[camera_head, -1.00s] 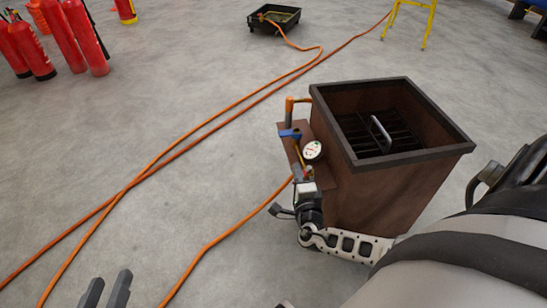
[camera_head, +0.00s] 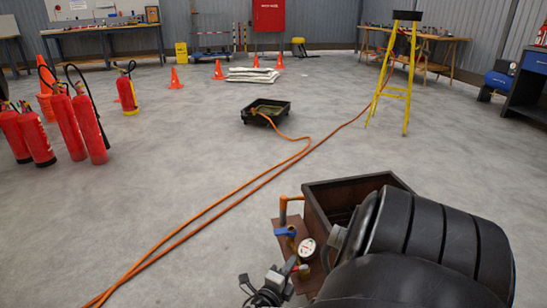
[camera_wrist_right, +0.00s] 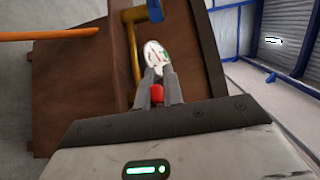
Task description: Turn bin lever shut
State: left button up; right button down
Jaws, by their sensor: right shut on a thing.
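The bin (camera_head: 345,187) is a rusty brown open-topped box at the lower right of the head view, largely hidden behind my right arm. A brown plate (camera_head: 283,236) on its left side carries an orange pipe, a blue lever (camera_head: 286,232) and a round white gauge (camera_head: 306,249). My right gripper (camera_head: 292,266) is at the plate, just below the gauge. In the right wrist view, its fingers (camera_wrist_right: 158,90) are shut on a small red lever (camera_wrist_right: 157,94), with the gauge (camera_wrist_right: 157,55) just beyond. My left gripper is out of view.
Orange hoses (camera_head: 215,210) run across the floor to a black tray (camera_head: 266,111). Red extinguishers (camera_head: 65,125) stand at the left and a yellow stepladder (camera_head: 398,80) at the back right.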

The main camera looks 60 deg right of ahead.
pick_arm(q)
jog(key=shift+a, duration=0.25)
pick_arm(e)
jog(key=shift+s+d+m+g, duration=0.15)
jog(key=shift+m+g, duration=0.15)
jog(key=shift+g, duration=0.1)
jog(key=c, duration=1.5)
grip_release()
pick_arm(q)
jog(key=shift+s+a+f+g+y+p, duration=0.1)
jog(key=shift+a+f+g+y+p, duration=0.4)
jog(key=shift+p, duration=0.6)
pick_arm(e)
jog(key=a, duration=0.5)
jog(key=w+a, duration=0.1)
jog(key=a, duration=1)
jog(key=shift+w, duration=0.3)
